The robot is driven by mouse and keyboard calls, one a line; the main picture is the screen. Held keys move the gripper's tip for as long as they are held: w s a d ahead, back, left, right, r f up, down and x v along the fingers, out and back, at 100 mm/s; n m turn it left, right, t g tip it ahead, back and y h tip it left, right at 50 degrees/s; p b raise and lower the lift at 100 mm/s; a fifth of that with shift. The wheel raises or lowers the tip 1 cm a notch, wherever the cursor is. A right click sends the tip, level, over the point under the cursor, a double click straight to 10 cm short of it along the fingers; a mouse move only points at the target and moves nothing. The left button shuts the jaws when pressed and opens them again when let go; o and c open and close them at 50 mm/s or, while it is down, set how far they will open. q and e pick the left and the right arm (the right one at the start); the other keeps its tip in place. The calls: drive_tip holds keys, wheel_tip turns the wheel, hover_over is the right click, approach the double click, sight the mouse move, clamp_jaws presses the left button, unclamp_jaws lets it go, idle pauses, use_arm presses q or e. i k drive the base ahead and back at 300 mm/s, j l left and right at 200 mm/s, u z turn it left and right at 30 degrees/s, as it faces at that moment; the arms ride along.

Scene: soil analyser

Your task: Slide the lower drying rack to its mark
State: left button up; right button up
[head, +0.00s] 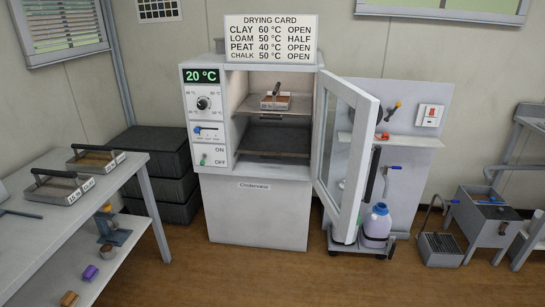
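The drying oven (258,215) stands in the middle of the view with its glass door (347,150) swung open to the right. Inside, an upper rack (250,107) carries a small handled tray of brown soil (278,101). Below it is the lower drying rack (275,142), a dark flat shelf that looks empty. Its mark cannot be made out at this size. Neither of my grippers shows in the head view.
A table (130,165) at the left holds two handled soil trays (95,158). Dark stacked crates (160,170) stand left of the oven. The floor (265,275) in front of the oven is clear.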

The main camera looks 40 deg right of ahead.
sight(274, 141)
drive_tip(key=i+l+z, duration=0.1)
drive_tip(key=i+l, duration=0.2)
drive_tip(key=i, duration=0.15)
drive_tip(key=i+l+z, duration=0.1)
drive_tip(key=i+l, duration=0.15)
drive_tip(key=i, duration=0.2)
drive_tip(key=i+l+z, duration=0.1)
drive_tip(key=i+l, duration=0.15)
drive_tip(key=i, duration=0.25)
